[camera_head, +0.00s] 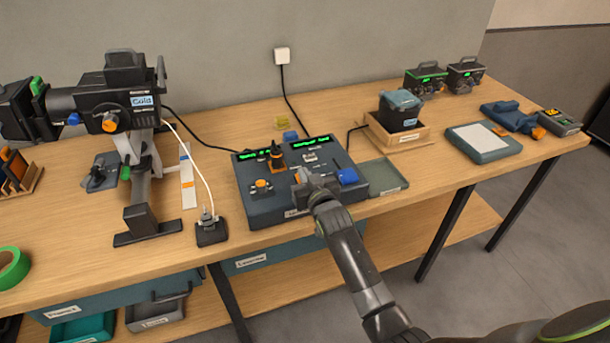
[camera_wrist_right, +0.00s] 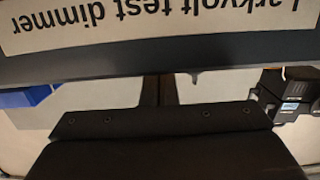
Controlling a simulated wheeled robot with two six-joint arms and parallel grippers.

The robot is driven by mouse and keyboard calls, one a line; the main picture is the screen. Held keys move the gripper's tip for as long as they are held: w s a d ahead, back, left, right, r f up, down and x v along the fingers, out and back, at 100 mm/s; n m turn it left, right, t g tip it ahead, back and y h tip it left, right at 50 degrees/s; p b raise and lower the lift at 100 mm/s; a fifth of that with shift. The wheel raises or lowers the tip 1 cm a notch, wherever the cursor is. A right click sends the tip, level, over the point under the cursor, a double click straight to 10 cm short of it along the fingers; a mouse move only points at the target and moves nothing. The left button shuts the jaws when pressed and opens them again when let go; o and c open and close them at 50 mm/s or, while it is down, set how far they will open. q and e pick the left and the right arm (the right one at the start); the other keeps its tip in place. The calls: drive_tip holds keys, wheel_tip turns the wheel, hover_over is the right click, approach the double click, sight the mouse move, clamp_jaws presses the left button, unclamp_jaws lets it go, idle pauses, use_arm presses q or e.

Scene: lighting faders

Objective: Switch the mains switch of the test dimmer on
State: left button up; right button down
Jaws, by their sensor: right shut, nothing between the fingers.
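The test dimmer (camera_head: 270,205) is a dark blue-grey box with green displays, in the middle of the table. In the right wrist view its label (camera_wrist_right: 160,25) reads "Larkvolt test dimmer" upside down. My right gripper (camera_head: 303,178) is shut and empty over the front right part of the panel, left of a blue block (camera_head: 347,176). It also shows in the right wrist view as dark fingers (camera_wrist_right: 160,88) below the label. Whether it touches the panel I cannot tell. The mains switch cannot be made out for certain; my gripper covers part of the panel. My left gripper is out of view.
A black lamp on a stand (camera_head: 140,105) and a small black socket box (camera_head: 211,230) stand to the left. A shallow green-grey tray (camera_head: 385,178) and a wooden box (camera_head: 400,135) are to the right. Dark cables run behind the dimmer.

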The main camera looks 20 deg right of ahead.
drive_tip(key=shift+f, duration=0.2)
drive_tip(key=shift+w+g+p, duration=0.15)
drive_tip(key=shift+g+p, duration=0.15)
drive_tip(key=shift+p, duration=0.55)
drive_tip(key=shift+f, duration=0.25)
drive_tip(key=shift+w+r+p, duration=0.1)
drive_tip(key=shift+r+p, duration=0.2)
drive_tip(key=shift+r, duration=0.15)
drive_tip(key=r+p, duration=0.1)
drive_tip(key=r, duration=0.1)
drive_tip(key=r+p, duration=0.1)
drive_tip(key=p, duration=0.1)
drive_tip(key=shift+w+r, duration=0.2)
drive_tip(key=shift+r, duration=0.15)
drive_tip(key=s+r+b, duration=0.2)
drive_tip(key=s+r, duration=0.1)
drive_tip(key=s, duration=0.6)
drive_tip(key=shift+s+d, duration=0.15)
drive_tip(key=shift+s, duration=0.1)
